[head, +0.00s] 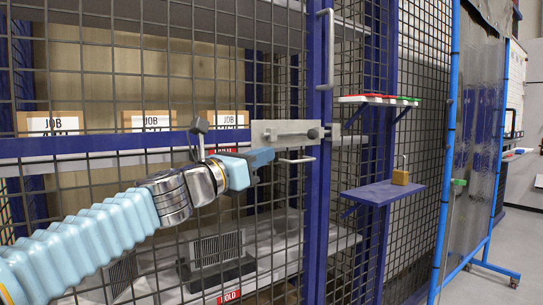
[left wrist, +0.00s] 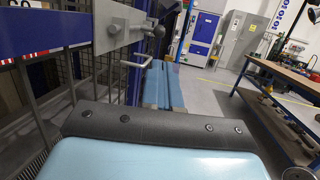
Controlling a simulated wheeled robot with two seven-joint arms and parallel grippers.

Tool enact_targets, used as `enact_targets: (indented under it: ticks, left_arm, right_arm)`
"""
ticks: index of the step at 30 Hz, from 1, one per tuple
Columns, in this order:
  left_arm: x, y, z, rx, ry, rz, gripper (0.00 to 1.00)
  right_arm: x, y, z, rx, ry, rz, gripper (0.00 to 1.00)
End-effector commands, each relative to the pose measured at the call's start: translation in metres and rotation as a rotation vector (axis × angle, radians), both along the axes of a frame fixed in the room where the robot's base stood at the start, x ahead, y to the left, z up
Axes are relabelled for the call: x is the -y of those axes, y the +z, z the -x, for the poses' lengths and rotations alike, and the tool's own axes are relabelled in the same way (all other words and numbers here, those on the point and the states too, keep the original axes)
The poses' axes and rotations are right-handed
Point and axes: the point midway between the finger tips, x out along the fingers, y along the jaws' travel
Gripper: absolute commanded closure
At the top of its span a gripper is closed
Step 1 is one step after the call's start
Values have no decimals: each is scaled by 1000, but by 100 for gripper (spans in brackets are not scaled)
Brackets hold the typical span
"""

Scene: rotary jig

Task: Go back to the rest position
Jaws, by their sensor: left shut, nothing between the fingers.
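My left gripper (head: 262,158) reaches in from the left in the head view, in front of the mesh cage. Its fingers are together with nothing between them. They also show side by side in the left wrist view (left wrist: 164,75). The fingertips are just below and in front of the grey latch plate (head: 285,133) with its sliding bolt on the cage door. I cannot tell whether they touch anything. The latch (left wrist: 122,27) is at the upper left in the left wrist view. My right gripper is in neither view.
A U-shaped door handle (head: 297,160) sticks out close to the fingertips. A brass padlock (head: 400,177) stands on a small blue shelf (head: 375,194). Boxes labelled JOB (head: 150,120) are behind the mesh. A workbench (left wrist: 295,80) stands at the right in the wrist view, with open floor before it.

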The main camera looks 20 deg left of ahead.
Motion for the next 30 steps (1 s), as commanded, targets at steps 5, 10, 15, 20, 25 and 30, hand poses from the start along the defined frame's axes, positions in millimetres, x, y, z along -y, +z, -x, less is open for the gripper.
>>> enact_targets:
  ticks: [5,10,15,20,25,30]
  left_arm:
    - [-1,-1,1,-1,0,0,100]
    - [-1,0,1,0,0,1,100]
    - [0,-5,-2,-7,4,-12,100]
    - [6,-63,-33,-76,35,-164,100]
    - [15,-198,-76,-203,48,-541,100]
    - [20,-349,-81,-293,-55,-980,100]
  right_arm:
    - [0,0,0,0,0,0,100]
    - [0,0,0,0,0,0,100]
    - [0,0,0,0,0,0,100]
    - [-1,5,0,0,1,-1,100]
    - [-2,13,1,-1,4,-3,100]
    - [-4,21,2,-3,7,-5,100]
